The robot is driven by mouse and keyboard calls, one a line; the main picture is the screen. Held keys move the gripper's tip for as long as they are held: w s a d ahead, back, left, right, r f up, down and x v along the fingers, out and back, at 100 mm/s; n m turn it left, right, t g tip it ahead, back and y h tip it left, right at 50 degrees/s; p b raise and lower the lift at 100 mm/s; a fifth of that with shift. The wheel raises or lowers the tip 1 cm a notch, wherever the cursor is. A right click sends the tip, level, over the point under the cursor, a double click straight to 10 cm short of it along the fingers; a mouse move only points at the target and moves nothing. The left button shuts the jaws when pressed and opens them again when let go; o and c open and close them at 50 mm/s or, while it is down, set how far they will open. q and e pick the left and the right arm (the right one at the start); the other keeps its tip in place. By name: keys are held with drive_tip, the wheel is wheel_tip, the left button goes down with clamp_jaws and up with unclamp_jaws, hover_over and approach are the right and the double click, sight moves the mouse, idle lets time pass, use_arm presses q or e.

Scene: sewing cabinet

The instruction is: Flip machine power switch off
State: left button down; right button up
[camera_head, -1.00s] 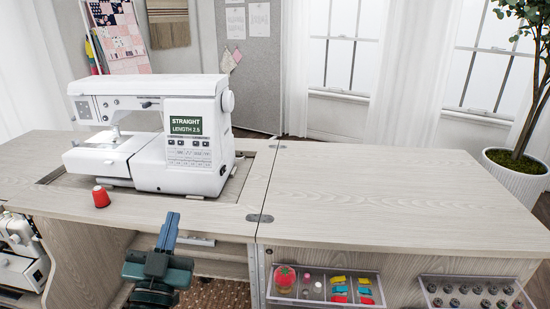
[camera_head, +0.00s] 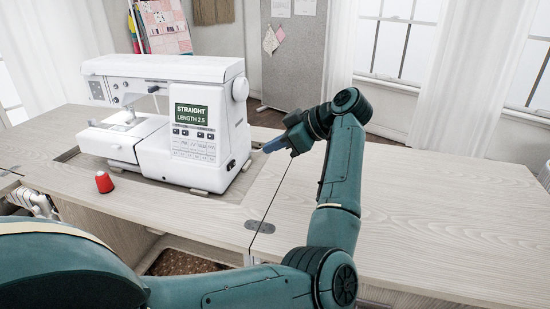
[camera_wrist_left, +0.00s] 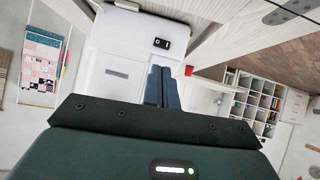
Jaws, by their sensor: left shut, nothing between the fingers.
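The white sewing machine (camera_head: 165,120) stands on the cabinet top; its green screen (camera_head: 191,114) is lit and reads STRAIGHT, LENGTH 2.5. The black power switch (camera_wrist_left: 162,44), marked O and I, is on the machine's end face. In the head view the switch (camera_head: 231,165) is a small dark spot low on the right side; which half is pressed I cannot tell. My left gripper (camera_head: 272,146) is shut and empty, just right of the machine, pointing at that side. In the left wrist view its fingers (camera_wrist_left: 162,88) lie below the switch, apparently apart from it. My right gripper is out of view.
A red spool-like object (camera_head: 104,182) stands in front of the machine. The cabinet top (camera_head: 440,200) right of the machine is bare, with my left arm crossing above it. A hinge plate (camera_head: 259,226) marks the seam. A grey panel (camera_head: 294,60) stands behind.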

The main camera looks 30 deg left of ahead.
sight(232, 166)
use_arm(q)
drive_tip(key=d, duration=0.1)
drive_tip(key=w+d+m+h, duration=0.1)
drive_tip(key=shift+d+f, duration=0.15)
drive_tip(key=shift+d, duration=0.2)
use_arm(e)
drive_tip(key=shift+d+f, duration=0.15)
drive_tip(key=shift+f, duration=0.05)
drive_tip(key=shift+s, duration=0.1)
use_arm(q)
drive_tip(key=b+x, duration=0.2)
drive_tip(key=x, duration=0.8)
drive_tip(key=shift+f, duration=0.15)
drive_tip(key=shift+s+a+b, duration=0.15)
drive_tip(key=shift+a+b, duration=0.05)
drive_tip(key=shift+a, duration=0.8)
drive_tip(key=shift+s+a+b, duration=0.2)
drive_tip(key=shift+a, duration=0.8)
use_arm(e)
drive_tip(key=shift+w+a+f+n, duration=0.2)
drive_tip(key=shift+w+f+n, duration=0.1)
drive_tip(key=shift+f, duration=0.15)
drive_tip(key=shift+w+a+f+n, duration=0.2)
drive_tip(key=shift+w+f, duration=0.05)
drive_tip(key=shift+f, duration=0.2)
